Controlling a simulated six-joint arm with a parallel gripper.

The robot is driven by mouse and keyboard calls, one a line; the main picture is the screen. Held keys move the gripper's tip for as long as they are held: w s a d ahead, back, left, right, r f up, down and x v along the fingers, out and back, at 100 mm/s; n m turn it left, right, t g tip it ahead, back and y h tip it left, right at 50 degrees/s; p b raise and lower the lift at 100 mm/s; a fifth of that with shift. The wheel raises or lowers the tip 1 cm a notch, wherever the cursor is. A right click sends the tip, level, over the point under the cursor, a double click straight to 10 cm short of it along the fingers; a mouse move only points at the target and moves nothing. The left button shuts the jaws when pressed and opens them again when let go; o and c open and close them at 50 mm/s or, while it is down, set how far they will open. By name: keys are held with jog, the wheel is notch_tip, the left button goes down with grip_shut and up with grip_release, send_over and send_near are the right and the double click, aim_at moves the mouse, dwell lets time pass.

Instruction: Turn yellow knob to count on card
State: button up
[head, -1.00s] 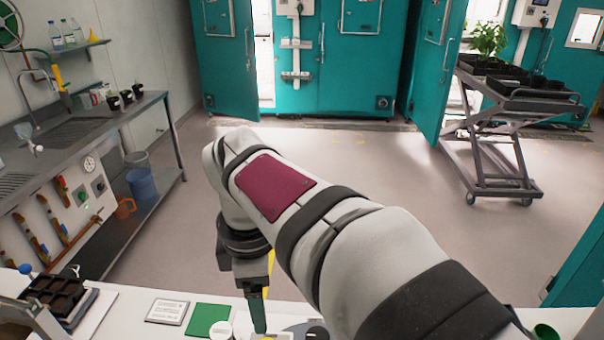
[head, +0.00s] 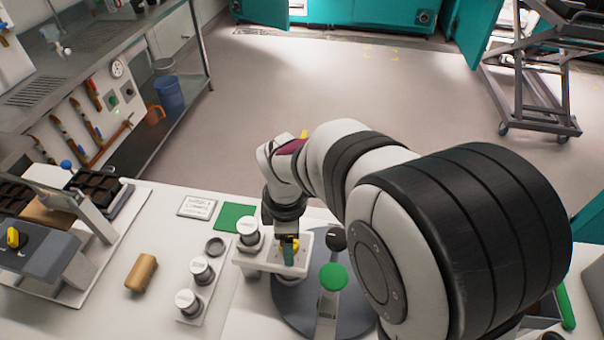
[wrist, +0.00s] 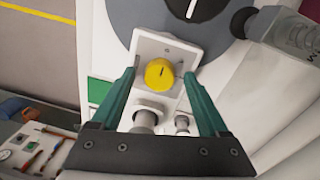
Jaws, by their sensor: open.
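A yellow knob (wrist: 159,73) with a dark pointer line sits on a white plate (wrist: 170,48) in the wrist view. My gripper (wrist: 160,80) is open, with one teal finger on each side of the knob and a visible gap on both sides. In the head view my gripper (head: 289,250) is over the small white box (head: 262,262), and only a bit of yellow shows beside the finger. A white card (head: 197,206) with dark print lies on the bench; its writing is too small to read.
A green square (head: 235,217) lies beside the card. White-capped jars (head: 202,268) stand left of the box. A round grey base (head: 290,305) with a green disc (head: 333,277) is close on the right. A tan block (head: 141,272) and another yellow knob (head: 13,237) are further left.

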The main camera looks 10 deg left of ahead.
grip_shut()
